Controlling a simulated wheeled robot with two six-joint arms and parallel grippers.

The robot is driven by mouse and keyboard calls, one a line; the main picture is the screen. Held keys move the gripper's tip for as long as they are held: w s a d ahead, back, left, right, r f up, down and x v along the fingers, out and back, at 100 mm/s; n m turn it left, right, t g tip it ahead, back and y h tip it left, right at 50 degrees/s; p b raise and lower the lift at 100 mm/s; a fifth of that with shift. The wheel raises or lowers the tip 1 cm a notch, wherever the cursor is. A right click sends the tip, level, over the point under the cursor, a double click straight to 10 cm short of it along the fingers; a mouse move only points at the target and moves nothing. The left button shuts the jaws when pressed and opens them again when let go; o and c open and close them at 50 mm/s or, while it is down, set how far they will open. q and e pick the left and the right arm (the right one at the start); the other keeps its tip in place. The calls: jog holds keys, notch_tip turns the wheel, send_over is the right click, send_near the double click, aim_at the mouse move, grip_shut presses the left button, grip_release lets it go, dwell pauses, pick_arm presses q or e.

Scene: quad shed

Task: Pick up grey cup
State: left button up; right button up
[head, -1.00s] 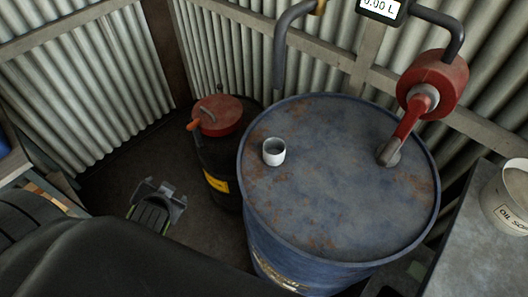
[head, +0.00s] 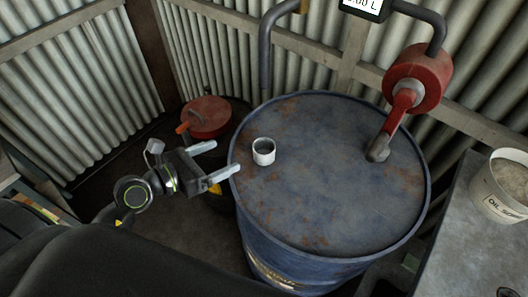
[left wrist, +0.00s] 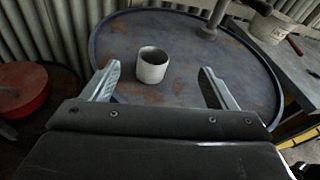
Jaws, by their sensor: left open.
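The grey cup (head: 264,152) stands upright on the rusty top of a blue drum (head: 330,190), near the drum's left side in the head view. My left gripper (head: 220,160) is open and empty, just left of the drum's rim, with its two fingers pointing right toward the cup. In the left wrist view the cup (left wrist: 152,65) is ahead of the open fingers (left wrist: 158,82), between them but nearer the left finger. Neither finger touches it. My right gripper is in neither view.
A red hand pump (head: 418,80) rises from the drum's far right. A dark can with a red lid (head: 208,116) stands left of the drum. A pail (head: 502,185) sits on a grey bench at right. Corrugated walls close the back.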

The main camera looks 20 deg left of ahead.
aim_at(256, 153)
pick_arm(q)
jog(key=shift+m+g+y, duration=0.5)
jog(key=shift+m+g, duration=0.4)
jog(key=f+x, duration=0.1)
jog(key=x, duration=0.3)
jog(key=p+x, duration=0.1)
jog(key=x, duration=0.3)
jog(key=f+p+x, duration=0.1)
jog(key=x, duration=0.3)
jog(key=shift+s+a+f, duration=0.1)
jog(key=shift+a+f, duration=0.1)
jog(key=shift+f, duration=0.3)
jog(key=shift+w+d+p, duration=0.1)
jog(key=shift+w+p, duration=0.1)
jog(key=shift+p, duration=0.2)
jog(key=p+x, duration=0.1)
jog(key=x, duration=0.3)
jog(key=shift+w+r, duration=0.1)
jog(key=shift+r, duration=0.1)
jog(key=shift+w+d+f, duration=0.1)
jog(key=shift+w+f, duration=0.1)
jog(key=shift+w, duration=0.1)
jog(key=shift+c, duration=0.4)
jog(key=c, duration=1)
